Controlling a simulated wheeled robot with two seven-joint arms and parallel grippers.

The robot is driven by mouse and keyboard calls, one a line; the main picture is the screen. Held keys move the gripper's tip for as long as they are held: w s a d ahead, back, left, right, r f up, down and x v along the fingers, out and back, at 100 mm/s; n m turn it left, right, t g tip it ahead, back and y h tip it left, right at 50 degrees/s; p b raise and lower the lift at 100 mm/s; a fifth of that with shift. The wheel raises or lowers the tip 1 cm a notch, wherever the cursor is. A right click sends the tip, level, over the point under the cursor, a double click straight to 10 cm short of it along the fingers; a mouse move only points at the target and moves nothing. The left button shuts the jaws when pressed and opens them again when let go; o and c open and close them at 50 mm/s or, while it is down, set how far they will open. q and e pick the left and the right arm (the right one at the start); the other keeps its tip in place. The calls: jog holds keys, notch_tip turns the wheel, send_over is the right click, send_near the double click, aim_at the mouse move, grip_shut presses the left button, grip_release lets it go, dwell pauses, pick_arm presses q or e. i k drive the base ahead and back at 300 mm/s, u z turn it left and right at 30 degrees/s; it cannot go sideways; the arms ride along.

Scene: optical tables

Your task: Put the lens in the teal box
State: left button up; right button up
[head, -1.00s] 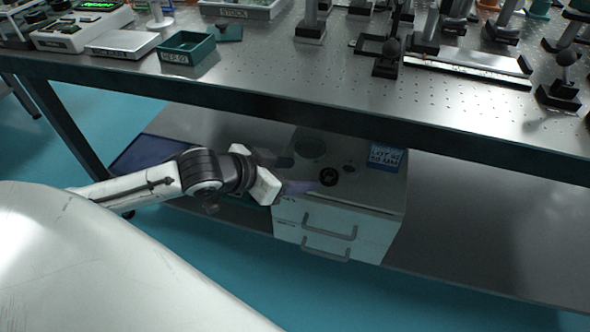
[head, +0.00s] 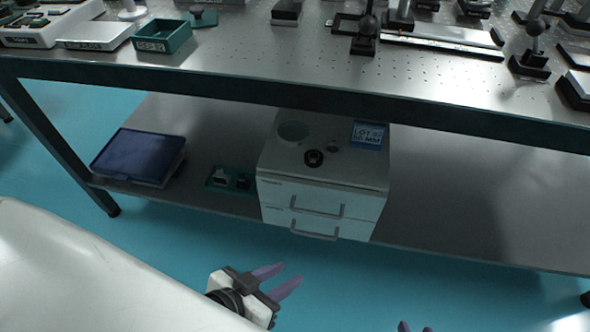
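The teal box (head: 162,37) is open-topped, with a label on its front, and stands on the table top at the upper left. A small black ring-shaped piece (head: 314,158), which looks like the mounted lens, lies on the white drawer cabinet under the table. My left gripper (head: 290,274) is below and in front of the cabinet, its purple fingers apart and nothing between them. Only the two fingertips of my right gripper (head: 414,327) show at the bottom edge, with a gap between them; the rest is out of frame.
The drawer cabinet (head: 323,203) stands on the lower shelf (head: 460,205), under the table edge (head: 300,102). The shelf's right side is clear.

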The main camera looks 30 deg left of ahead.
aim_at(165, 42)
jog(key=u, duration=0.95)
jog(key=k, duration=1.2)
jog(key=u, duration=1.15)
jog(key=i, duration=1)
jog(key=z, duration=1.1)
jog(key=i, duration=1.05)
jog(key=z, duration=1.15)
